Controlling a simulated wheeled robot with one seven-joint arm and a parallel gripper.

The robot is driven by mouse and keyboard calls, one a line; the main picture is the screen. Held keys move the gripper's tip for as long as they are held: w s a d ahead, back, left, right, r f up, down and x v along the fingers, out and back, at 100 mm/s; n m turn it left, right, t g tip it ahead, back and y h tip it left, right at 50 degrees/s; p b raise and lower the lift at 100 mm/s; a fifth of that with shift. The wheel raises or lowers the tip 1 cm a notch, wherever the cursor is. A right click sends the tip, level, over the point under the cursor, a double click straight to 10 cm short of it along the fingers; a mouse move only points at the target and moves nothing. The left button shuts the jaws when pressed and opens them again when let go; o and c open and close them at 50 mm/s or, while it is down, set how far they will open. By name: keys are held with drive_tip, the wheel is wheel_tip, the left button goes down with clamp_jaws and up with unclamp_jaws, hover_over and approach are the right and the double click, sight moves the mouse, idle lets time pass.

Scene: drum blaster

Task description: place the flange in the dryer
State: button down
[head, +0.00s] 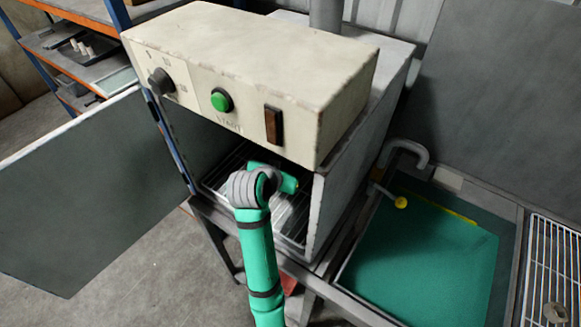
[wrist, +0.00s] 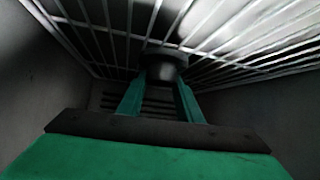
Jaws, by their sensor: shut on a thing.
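The dryer (head: 250,62) is a worn cream and grey box with its door (head: 85,190) swung open to the left. The flange is close to the bars of the wire rack (wrist: 225,40). I cannot tell whether it touches them. The dryer's rack (head: 290,215) also shows through the opening in the head view.
The control housing, with a green button (head: 221,100) and a knob (head: 161,81), overhangs the opening. The dryer's side walls stand close around my arm. To the right are a green-bottomed basin (head: 425,260) and a wire grid (head: 550,265) with a small round part (head: 556,312) on it.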

drive_tip(key=shift+w+d+f, duration=0.15)
drive_tip(key=shift+f, duration=0.25)
drive_tip(key=shift+f, duration=0.1)
drive_tip(key=c, duration=1.3)
unclamp_jaws()
drive_tip(key=shift+o, duration=0.2)
drive_tip(key=v, duration=1.2)
drive_tip(key=shift+a, duration=0.25)
